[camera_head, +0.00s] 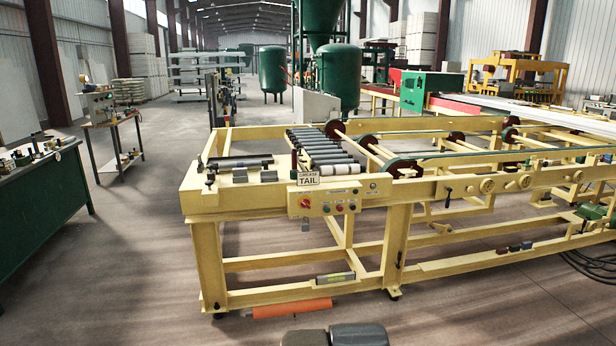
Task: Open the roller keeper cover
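A yellow roller conveyor frame (245,203) stands ahead of me, with a bank of dark rollers (312,143) on top near its left end. Small grey blocks (240,175) sit on the near rail at the left corner, and a dark bar (240,162) lies just behind them. I cannot tell which small part is the roller keeper cover, or whether it is open or shut. Dark rounded shapes at the bottom edge appear to be part of my own body. My gripper's fingers are not in view.
A control panel (328,206) with buttons and a sign (308,178) reading TAIL is on the near side. An orange roller (292,308) lies on the floor by the frame. A green bench (42,205) stands left; the floor between is clear.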

